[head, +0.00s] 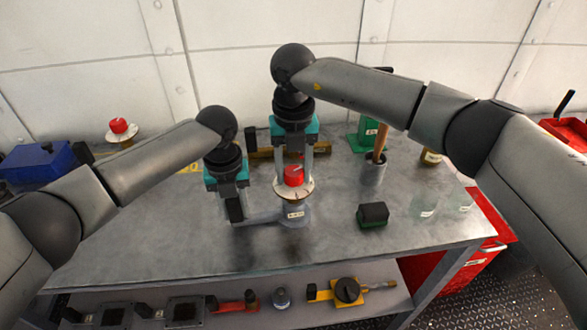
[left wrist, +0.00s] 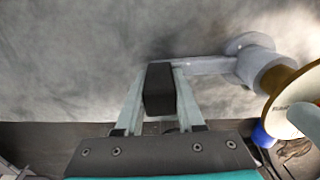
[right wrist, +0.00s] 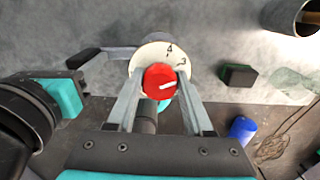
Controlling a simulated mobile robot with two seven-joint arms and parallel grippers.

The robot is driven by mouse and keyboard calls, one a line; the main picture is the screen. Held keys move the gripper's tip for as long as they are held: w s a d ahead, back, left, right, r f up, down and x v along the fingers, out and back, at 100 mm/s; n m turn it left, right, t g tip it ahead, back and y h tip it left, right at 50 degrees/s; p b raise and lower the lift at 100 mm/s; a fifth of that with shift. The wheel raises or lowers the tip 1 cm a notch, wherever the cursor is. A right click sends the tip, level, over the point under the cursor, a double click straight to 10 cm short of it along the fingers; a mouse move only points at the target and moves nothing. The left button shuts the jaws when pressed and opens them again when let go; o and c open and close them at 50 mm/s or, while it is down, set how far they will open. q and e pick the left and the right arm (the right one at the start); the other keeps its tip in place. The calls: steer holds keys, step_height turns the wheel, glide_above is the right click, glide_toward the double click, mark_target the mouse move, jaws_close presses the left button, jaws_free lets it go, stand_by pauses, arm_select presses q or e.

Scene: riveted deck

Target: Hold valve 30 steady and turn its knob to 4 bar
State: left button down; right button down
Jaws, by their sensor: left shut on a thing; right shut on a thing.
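The valve (head: 297,216) has a grey body with a small label, too small to read surely, a white dial (right wrist: 147,52) and a red knob (head: 293,176). A grey arm runs left from its body to a black grip block (left wrist: 159,90). My left gripper (head: 236,208) is shut on this block. My right gripper (head: 294,172) comes down from above, its fingers on both sides of the red knob, which also shows in the right wrist view (right wrist: 159,82). The knob's white mark points right, below the printed 3; the 4 is further round toward the top.
Another red knob on a white dial (head: 119,128) stands at the back left by a blue box (head: 42,165). Right of the valve are a black-and-green block (head: 373,215), a metal cup (head: 373,172) with a wooden handle, and clear glasses (head: 424,205). The bench front is mostly clear.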

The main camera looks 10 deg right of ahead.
mark_target(293, 170)
steer(key=shift+n, duration=0.4)
steer(key=n, duration=0.4)
steer(key=shift+r, duration=0.1)
arm_select(q)
steer(key=shift+a, duration=0.1)
arm_select(e)
steer(key=n, duration=0.4)
steer(key=shift+n, duration=0.4)
steer(key=shift+a, duration=0.1)
steer(key=shift+c, duration=1.4)
jaws_free()
step_height(293, 170, up, 12)
